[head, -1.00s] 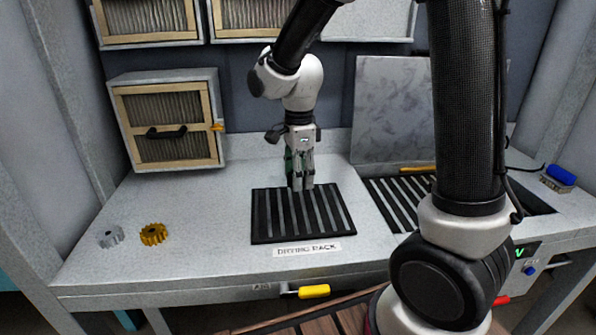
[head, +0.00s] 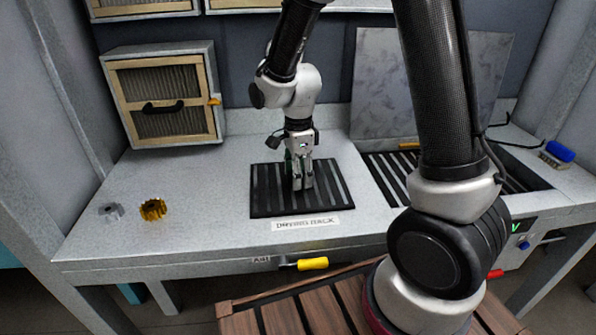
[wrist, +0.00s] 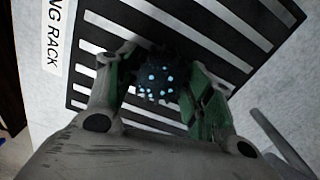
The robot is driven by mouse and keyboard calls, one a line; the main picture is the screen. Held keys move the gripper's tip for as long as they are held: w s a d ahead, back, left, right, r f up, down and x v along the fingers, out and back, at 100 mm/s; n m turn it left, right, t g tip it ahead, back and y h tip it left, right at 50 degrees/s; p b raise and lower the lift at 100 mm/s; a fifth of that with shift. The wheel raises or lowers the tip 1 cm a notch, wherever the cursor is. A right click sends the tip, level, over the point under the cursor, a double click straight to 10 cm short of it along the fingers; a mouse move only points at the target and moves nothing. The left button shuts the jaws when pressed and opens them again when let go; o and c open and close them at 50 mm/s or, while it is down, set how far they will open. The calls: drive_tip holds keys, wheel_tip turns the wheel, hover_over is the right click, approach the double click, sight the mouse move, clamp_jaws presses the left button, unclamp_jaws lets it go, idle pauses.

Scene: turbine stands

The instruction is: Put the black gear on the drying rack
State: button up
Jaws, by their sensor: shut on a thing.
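The drying rack (head: 262,204) is a black slatted mat on the bench, with a "DRYING RACK" label at its front edge. My gripper (head: 300,186) points down over the middle of the rack. In the wrist view my gripper (wrist: 158,95) is shut on the black gear (wrist: 158,75), a dark toothed piece with pale blue spots between the green-padded fingers. The gear is over the rack's slats (wrist: 215,35). I cannot tell whether it touches them. In the head view the fingers hide the gear.
A grey gear (head: 111,211) and a golden gear (head: 153,209) lie at the bench's left. A filter cabinet (head: 165,95) stands behind them. A grey panel (head: 425,85) leans at the back right, above another slatted area (head: 385,175). A blue-topped item (head: 559,152) is at the far right.

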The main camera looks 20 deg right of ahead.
drive_tip(key=shift+f, duration=0.3)
drive_tip(key=o, duration=1.7)
drive_tip(key=shift+r, duration=3.5)
